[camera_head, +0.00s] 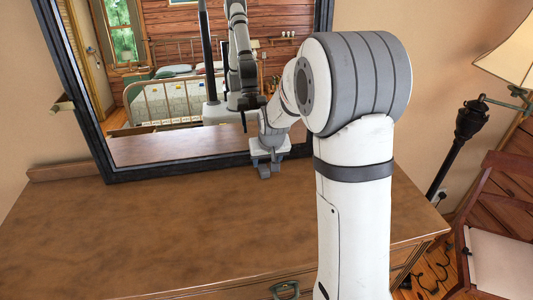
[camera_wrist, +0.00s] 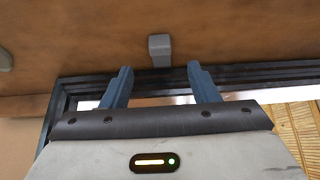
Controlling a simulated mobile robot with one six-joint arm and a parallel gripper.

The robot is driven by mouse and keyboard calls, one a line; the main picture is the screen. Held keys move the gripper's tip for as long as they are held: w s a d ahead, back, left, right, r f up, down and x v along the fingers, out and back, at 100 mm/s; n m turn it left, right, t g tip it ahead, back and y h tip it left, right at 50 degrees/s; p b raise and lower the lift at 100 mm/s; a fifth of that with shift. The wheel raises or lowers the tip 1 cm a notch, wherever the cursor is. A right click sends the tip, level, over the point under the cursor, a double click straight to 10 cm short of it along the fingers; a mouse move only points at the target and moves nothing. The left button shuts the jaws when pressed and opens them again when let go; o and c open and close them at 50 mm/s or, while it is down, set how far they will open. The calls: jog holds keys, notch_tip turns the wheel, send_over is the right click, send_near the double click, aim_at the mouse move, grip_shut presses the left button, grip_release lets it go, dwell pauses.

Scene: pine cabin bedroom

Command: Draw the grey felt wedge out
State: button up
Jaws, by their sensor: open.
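The grey felt wedge (camera_wrist: 160,48) is a small block in the wrist view, on the brown dresser top at the lower edge of the dark mirror frame (camera_wrist: 248,75). Its lower end in the picture meets the frame; how far it reaches under cannot be seen. My gripper (camera_wrist: 160,72) is open, with one blue-grey finger on each side of the wedge's line and clear gaps to both. The fingertips lie just short of the wedge, with nothing between them. In the head view my gripper (camera_head: 264,165) is low by the mirror's bottom edge, and I cannot tell the wedge apart there.
The dresser top (camera_head: 150,225) is broad and bare. The large mirror (camera_head: 150,150) leans at its back and reflects my arm and a bed. A grey-green object (camera_wrist: 5,56) shows at the wrist view's left edge. A lamp (camera_head: 468,125) and chair (camera_head: 495,240) stand right.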

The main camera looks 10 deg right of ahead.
aim_at(265, 171)
jog(key=p+x, duration=0.1)
jog(key=x, duration=0.6)
jog(key=shift+w+f, duration=0.1)
jog(key=shift+f, duration=0.15)
jog(key=c, duration=1)
jog(key=shift+s+b, duration=0.6)
jog(key=shift+s, duration=1.55)
jog(key=shift+c, duration=0.2)
jog(key=shift+s, duration=0.15)
jog(key=shift+r, duration=0.15)
jog(key=shift+r+p, duration=1.65)
jog(key=shift+r, duration=1.25)
